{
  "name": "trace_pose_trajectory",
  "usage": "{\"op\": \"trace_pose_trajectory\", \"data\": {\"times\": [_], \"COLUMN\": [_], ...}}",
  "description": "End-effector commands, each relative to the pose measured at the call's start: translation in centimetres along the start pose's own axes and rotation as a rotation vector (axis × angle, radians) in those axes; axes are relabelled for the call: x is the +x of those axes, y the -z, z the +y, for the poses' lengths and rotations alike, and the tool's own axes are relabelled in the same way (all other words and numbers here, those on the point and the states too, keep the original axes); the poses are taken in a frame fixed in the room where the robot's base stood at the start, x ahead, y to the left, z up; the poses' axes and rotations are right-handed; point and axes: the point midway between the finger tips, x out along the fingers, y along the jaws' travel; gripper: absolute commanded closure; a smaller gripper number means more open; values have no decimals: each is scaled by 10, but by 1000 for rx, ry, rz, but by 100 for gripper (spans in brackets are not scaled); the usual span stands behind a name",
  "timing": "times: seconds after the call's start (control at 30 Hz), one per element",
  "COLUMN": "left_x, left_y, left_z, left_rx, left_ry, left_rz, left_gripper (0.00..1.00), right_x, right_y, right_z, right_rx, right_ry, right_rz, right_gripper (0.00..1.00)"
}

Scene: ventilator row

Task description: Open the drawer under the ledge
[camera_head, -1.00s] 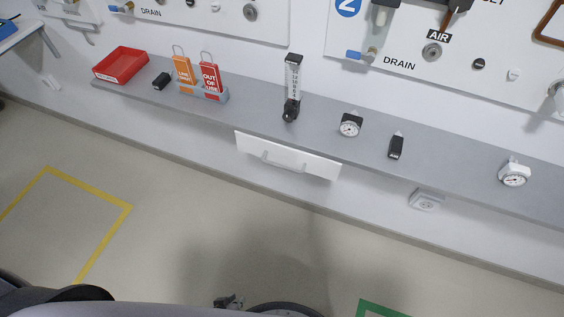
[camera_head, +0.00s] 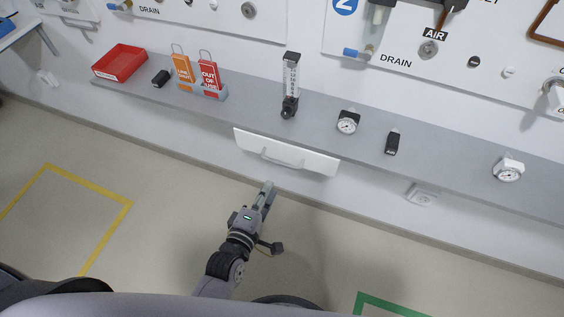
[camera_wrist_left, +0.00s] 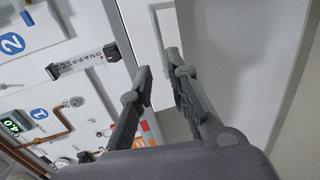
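The drawer (camera_head: 310,161) shows in the head view as a white front under the grey ledge (camera_head: 220,105). It looks shut, with a pale bar handle (camera_head: 282,162) across its middle. My left gripper (camera_head: 269,188) is below and in front of the handle, apart from it in the head view, with its fingers pointing at the drawer. In the left wrist view the two dark fingers of the left gripper (camera_wrist_left: 159,62) stand apart with nothing between them that I can make out as held. A pale bar and white panel show beyond their tips. My right gripper is not in view.
On the ledge stand a red tray (camera_head: 120,62), orange and red tags (camera_head: 208,76), a flowmeter (camera_head: 290,88), a gauge (camera_head: 347,122), a black block (camera_head: 392,142) and another gauge (camera_head: 508,169). A wall socket (camera_head: 422,195) is right of the drawer. The floor in front is clear.

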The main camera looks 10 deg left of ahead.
Motion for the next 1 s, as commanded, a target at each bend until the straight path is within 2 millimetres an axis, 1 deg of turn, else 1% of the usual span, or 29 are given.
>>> {"op": "trace_pose_trajectory", "data": {"times": [0.03,0.3,0.4,0.5,0.6,0.7,0.97,1.0], "left_x": [13,71,89,102,111,116,117,117], "left_y": [0,0,0,0,0,0,0,0], "left_z": [2,0,1,0,0,0,0,0], "left_rx": [0,2,2,1,2,2,2,2], "left_ry": [-4,-1,-1,0,0,0,1,1], "left_rz": [1,0,-1,0,0,0,0,0], "left_gripper": [84,84,84,84,84,84,84,85], "right_x": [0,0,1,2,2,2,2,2], "right_y": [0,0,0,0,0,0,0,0], "right_z": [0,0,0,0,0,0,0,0], "right_rx": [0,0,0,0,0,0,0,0], "right_ry": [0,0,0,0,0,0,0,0], "right_rz": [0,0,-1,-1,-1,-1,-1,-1], "right_gripper": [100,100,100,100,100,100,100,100]}}
